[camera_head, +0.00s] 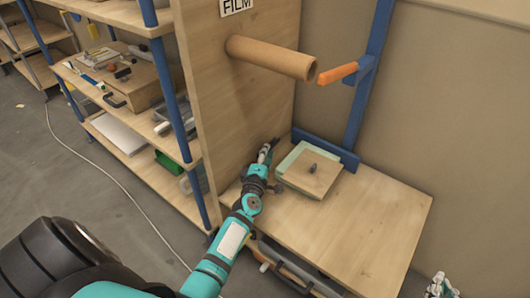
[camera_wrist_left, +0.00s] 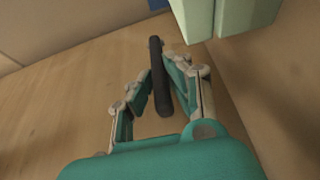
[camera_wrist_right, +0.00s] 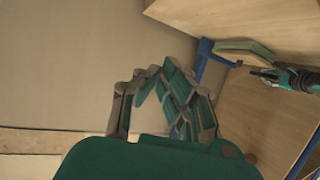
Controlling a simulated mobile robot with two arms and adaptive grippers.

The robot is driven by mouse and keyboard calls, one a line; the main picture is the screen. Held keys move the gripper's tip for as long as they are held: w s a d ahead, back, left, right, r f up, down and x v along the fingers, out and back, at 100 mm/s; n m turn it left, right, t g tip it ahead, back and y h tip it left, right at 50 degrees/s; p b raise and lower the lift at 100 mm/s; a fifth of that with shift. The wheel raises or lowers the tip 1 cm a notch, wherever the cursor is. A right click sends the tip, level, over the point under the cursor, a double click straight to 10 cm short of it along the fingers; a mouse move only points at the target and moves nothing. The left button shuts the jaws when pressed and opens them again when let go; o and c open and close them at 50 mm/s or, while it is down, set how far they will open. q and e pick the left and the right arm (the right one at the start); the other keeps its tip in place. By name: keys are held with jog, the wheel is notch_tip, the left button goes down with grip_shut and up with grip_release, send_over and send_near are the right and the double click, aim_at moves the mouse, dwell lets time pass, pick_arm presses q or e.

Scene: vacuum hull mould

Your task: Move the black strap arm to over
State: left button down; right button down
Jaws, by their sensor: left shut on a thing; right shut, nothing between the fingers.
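The black strap arm (camera_wrist_left: 156,70) is a slim dark bar in the left wrist view. It passes between the fingers of my left gripper (camera_wrist_left: 158,84), which is shut on it. In the head view my left gripper (camera_head: 265,152) is beside the wooden panel, just left of the pale green-edged board stack (camera_head: 300,180); the strap arm is hard to make out there. My right gripper (camera_wrist_right: 160,72) is shut and empty in the right wrist view. In the head view it shows only partly at the lower right edge (camera_head: 439,285), away from the stack.
The stack carries a dark knob (camera_head: 313,168) and sits on a wooden table (camera_head: 370,235) before a blue upright (camera_head: 365,90). A brown roll (camera_head: 270,57) and an orange bar (camera_head: 338,73) hang above. Shelves (camera_head: 150,175) stand left. The table's right part is clear.

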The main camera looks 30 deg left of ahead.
pick_arm(q)
jog(key=shift+d+n+g+y+p, duration=0.4)
jog(key=shift+n+y+p, duration=0.15)
jog(key=shift+y, duration=0.25)
jog(key=c, duration=1.3)
grip_release()
pick_arm(e)
jog(key=s+f+g, duration=0.1)
jog(key=s+d+f+g, duration=0.1)
jog(key=f, duration=0.1)
jog(key=s+f+g+h, duration=0.1)
jog(key=shift+s+d+f, duration=0.15)
jog(key=shift+d+f, duration=0.05)
jog(key=shift+d, duration=0.1)
pick_arm(q)
jog(key=v, duration=0.7)
jog(key=shift+s+d, duration=0.15)
jog(key=shift+s, duration=0.05)
